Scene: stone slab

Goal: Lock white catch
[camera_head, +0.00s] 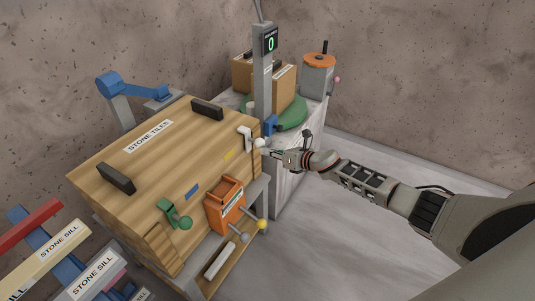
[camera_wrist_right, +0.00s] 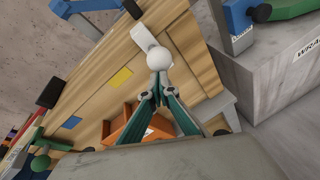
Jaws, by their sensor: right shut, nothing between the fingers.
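The white catch (camera_head: 245,137) is mounted at the top right corner of the wooden stone tiles crate (camera_head: 140,160). Its lever ends in a white ball knob (camera_head: 261,142). In the right wrist view the white lever (camera_wrist_right: 144,35) slants down to the white knob (camera_wrist_right: 158,59). My right gripper (camera_head: 272,153) is shut and empty, just beside and below the knob. In the right wrist view its green fingertips (camera_wrist_right: 164,88) come together close under the knob; I cannot tell whether they touch it. My left gripper is not in view.
An orange bin (camera_head: 225,206) and a green catch (camera_head: 174,214) are on the crate's front. A yellow knob (camera_head: 262,225) is below. A grey post with a display (camera_head: 270,42) and a green turntable (camera_head: 290,114) stand behind. The floor at right is clear.

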